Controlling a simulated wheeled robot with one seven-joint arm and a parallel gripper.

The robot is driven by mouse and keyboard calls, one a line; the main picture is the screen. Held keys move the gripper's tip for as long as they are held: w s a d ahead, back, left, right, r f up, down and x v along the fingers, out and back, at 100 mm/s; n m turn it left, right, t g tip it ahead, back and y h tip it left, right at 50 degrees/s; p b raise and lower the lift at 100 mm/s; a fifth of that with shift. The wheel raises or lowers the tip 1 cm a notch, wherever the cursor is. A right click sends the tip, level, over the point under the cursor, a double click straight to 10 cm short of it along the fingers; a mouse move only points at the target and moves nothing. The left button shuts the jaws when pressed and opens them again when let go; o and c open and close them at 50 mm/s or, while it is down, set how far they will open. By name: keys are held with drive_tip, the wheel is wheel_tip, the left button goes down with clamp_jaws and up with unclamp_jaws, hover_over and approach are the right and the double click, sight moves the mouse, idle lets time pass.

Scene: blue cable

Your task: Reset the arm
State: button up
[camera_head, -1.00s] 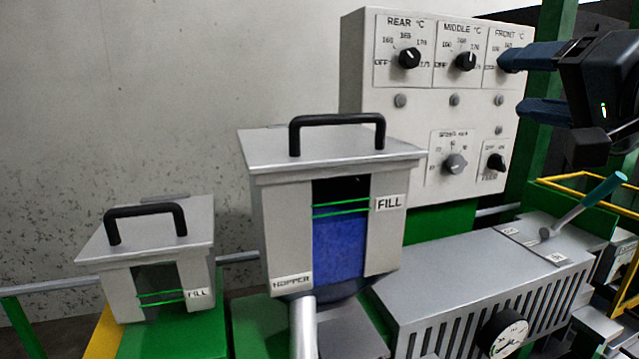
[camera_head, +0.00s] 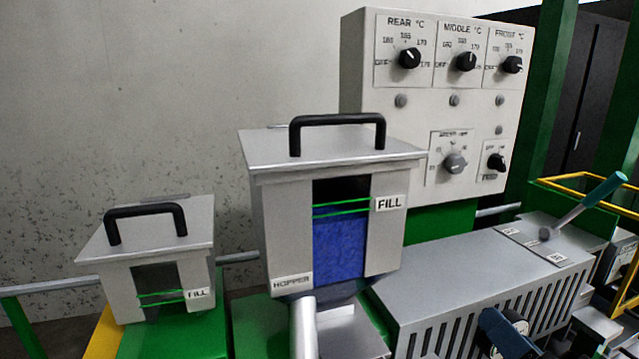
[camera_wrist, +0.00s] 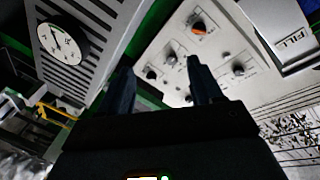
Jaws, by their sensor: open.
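My gripper (camera_wrist: 160,66) shows in the wrist view with its two dark blue fingers spread apart and nothing between them. Beyond the fingers is the pale control panel (camera_wrist: 228,45), which appears tilted. In the head view, only a blue part of my gripper shows at the bottom edge, partly in front of the round gauge (camera_head: 521,325). The rest of my arm is out of that view.
The hopper (camera_head: 285,225) with a blue fill window stands at the centre, and a smaller lidded box (camera_head: 100,250) stands at the left. A grey slotted housing (camera_head: 450,275) carries a lever (camera_head: 590,205) with a teal grip. Yellow rails (camera_head: 590,193) are at the right.

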drive_tip(key=s+f+n+g+h, duration=0.1)
drive_tip(key=s+f, duration=0.4)
drive_tip(key=s, duration=0.7)
drive_tip(key=s+a+f+n, duration=0.1)
drive_tip(key=s+f+n, duration=0.3)
drive_tip(key=s, duration=0.9)
drive_tip(key=shift+s+a+f+g+h, duration=0.2)
drive_tip(key=shift+f+g+h, duration=0.2)
drive_tip(key=shift+f, duration=0.5)
drive_tip(key=s+n, duration=0.1)
drive_tip(key=s, duration=0.1)
drive_tip(key=s+r, duration=0.1)
drive_tip(key=s, duration=0.1)
drive_tip(key=s+n, duration=0.1)
drive_tip(key=s, duration=0.2)
drive_tip(key=shift+r+n+y, duration=0.15)
drive_tip(key=shift+n+y, duration=0.15)
drive_tip(key=shift+c, duration=0.2)
